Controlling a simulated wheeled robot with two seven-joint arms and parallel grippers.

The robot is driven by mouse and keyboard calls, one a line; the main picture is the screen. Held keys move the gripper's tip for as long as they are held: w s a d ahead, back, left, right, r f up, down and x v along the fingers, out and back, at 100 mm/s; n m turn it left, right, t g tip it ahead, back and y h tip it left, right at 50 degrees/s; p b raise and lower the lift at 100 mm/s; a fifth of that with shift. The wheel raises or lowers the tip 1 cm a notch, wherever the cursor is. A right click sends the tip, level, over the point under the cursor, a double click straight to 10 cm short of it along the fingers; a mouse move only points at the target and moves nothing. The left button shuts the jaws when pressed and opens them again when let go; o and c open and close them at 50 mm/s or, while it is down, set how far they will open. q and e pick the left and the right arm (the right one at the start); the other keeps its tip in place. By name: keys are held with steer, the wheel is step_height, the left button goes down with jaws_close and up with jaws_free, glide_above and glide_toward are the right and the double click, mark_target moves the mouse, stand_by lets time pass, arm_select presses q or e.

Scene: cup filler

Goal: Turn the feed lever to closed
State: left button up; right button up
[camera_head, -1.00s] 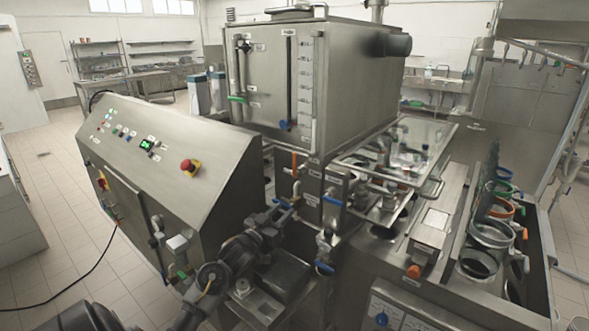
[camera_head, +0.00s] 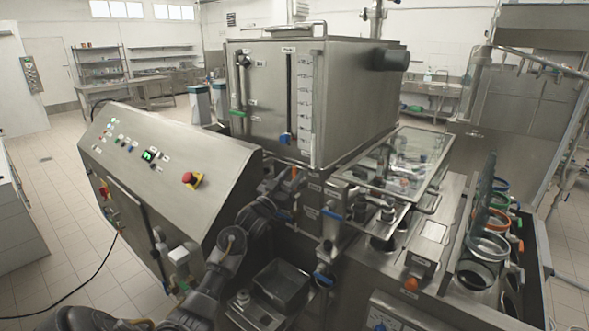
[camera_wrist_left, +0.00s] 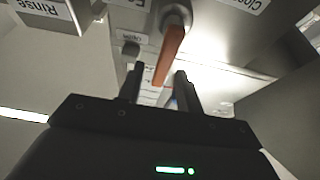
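The feed lever is an orange handle (camera_wrist_left: 172,50) on a round grey hub in the left wrist view, hanging down and slightly tilted. A partly cut-off label starting "Clo" is to its right and a "RINSE" label to its left. In the head view a small orange part of it (camera_head: 294,173) shows below the tank, largely hidden by my arm. My left gripper (camera_wrist_left: 160,88) has its two dark fingers apart, with the lever's lower end in the picture between their tips. I cannot tell whether they touch it. My right gripper is not in view.
The steel tank (camera_head: 290,95) stands above the lever area. A sloped control panel (camera_head: 165,160) with a red stop button (camera_head: 189,178) is on the left. A clear-lidded unit (camera_head: 405,160) is on the right. A dark bin (camera_head: 282,285) sits below my arm.

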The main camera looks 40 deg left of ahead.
arm_select(q)
steer(key=shift+x, duration=0.9)
jaws_close()
